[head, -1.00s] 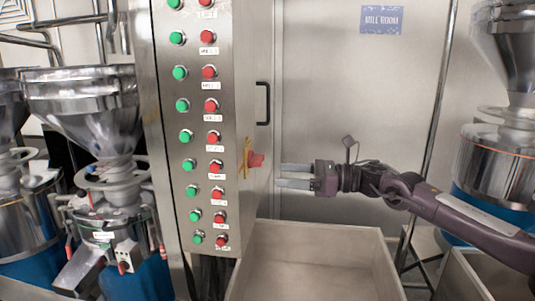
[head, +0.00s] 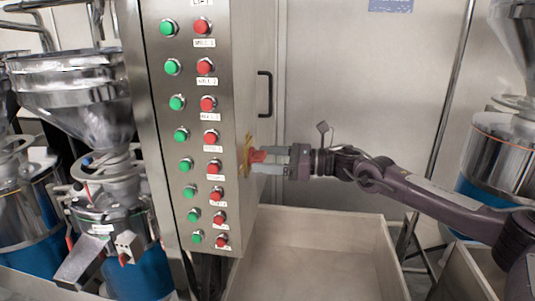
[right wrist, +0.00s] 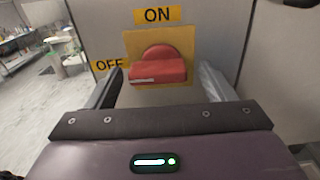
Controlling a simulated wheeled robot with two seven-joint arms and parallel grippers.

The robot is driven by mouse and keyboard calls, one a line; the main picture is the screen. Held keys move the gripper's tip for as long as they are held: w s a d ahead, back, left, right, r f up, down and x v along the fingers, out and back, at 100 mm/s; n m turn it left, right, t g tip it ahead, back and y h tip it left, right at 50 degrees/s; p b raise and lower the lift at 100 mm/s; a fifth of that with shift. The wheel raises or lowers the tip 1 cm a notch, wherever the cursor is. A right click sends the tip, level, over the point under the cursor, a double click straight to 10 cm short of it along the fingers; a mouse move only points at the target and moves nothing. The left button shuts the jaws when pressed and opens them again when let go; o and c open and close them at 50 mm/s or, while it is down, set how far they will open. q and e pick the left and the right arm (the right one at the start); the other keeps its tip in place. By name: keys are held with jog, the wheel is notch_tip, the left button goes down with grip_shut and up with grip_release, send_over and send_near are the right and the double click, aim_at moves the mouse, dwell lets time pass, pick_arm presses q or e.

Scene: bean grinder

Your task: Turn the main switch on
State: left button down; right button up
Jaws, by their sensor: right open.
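The main switch is a red knob (head: 257,155) on a yellow plate on the side of the steel control cabinet (head: 254,60). In the right wrist view the red knob (right wrist: 158,66) has its handle lying roughly level, its white mark on the left, toward the OFF label (right wrist: 108,64). The ON label (right wrist: 157,15) is above it. My right gripper (head: 256,162) is open at the knob, its fingers pointing at the cabinet. In the wrist view its fingers stand left and right of the knob; contact cannot be told. My left gripper is not in view.
Green and red buttons line the cabinet's front. A black door handle (head: 265,94) is above the switch. An open bin (head: 315,225) stands below my right arm. Steel grinders (head: 75,95) stand on the left, another machine (head: 500,150) on the right.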

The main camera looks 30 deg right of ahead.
jog(key=shift+s, duration=0.1)
jog(key=c, duration=1)
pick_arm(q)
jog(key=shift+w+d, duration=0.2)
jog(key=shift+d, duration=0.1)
